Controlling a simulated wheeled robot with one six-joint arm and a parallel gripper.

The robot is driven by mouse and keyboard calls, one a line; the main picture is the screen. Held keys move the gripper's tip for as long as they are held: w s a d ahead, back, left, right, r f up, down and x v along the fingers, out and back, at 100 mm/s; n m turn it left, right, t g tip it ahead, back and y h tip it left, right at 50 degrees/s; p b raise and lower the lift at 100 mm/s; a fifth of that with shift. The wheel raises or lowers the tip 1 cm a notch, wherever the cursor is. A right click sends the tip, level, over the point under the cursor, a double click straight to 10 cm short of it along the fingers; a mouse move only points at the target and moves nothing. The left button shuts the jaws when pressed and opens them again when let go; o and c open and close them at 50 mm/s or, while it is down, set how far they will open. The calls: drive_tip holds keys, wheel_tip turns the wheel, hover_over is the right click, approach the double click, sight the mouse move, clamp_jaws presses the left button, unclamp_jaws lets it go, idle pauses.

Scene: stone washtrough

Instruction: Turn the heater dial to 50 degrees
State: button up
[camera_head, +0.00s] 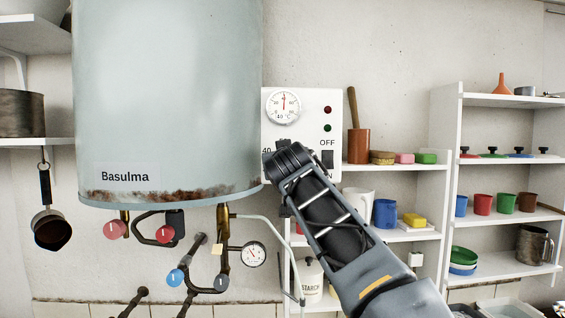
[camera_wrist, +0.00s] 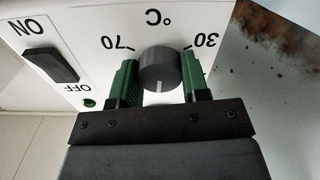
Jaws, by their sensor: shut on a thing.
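The heater dial (camera_wrist: 158,72) is a round dark grey knob on the white control panel (camera_head: 310,105). The wrist view is upside down: 30 is to the right of the knob, 70 to the left and °C above. The knob's white line points straight down in that view, toward my gripper; any mark there is hidden. My gripper (camera_wrist: 160,78) is shut on the knob, with a green finger pad on each side. In the head view my gripper (camera_head: 282,158) covers the knob; a 40 shows just left of it.
A round gauge (camera_head: 283,105) sits above the dial, its needle near upright. Red (camera_head: 327,109) and green (camera_head: 327,128) lamps and an ON/OFF switch (camera_wrist: 51,65) are beside it. The boiler tank (camera_head: 170,90) stands close left. Shelves (camera_head: 445,150) with cups stand right.

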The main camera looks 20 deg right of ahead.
drive_tip(key=shift+n, duration=0.6)
drive_tip(key=o, duration=0.9)
drive_tip(key=shift+o, duration=0.2)
drive_tip(key=s+a+b, duration=0.2)
drive_tip(key=s+b, duration=0.3)
drive_tip(key=s, duration=0.8)
drive_tip(key=shift+s+a+b, duration=0.15)
drive_tip(key=shift+a+b, duration=0.25)
